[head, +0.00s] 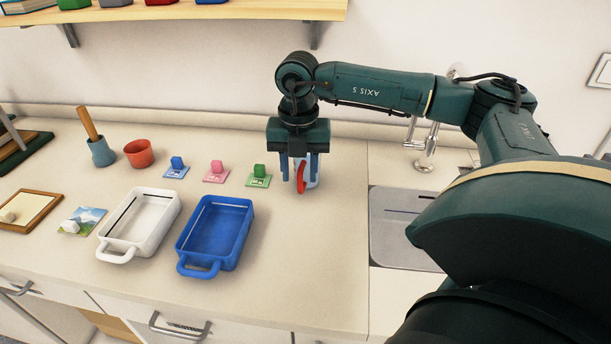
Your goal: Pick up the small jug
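The small jug (311,181) shows a pale blue-white body and a red handle facing the front. It is at the right part of the counter, below my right gripper (299,171). The gripper points down, with its blue fingers spread to either side of the jug's upper part. The fingers and the handle hide part of the jug. I cannot tell whether the fingers touch the jug, or whether its base rests on the counter. My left gripper is not in view.
A white tray (125,252) and a blue tray (202,264) lie at the front. Behind them are blue, pink and green blocks on cards, a red cup (138,155) and a blue-grey pot (102,154) with a wooden handle. A sink (395,244) is right; a shelf (200,12) hangs above.

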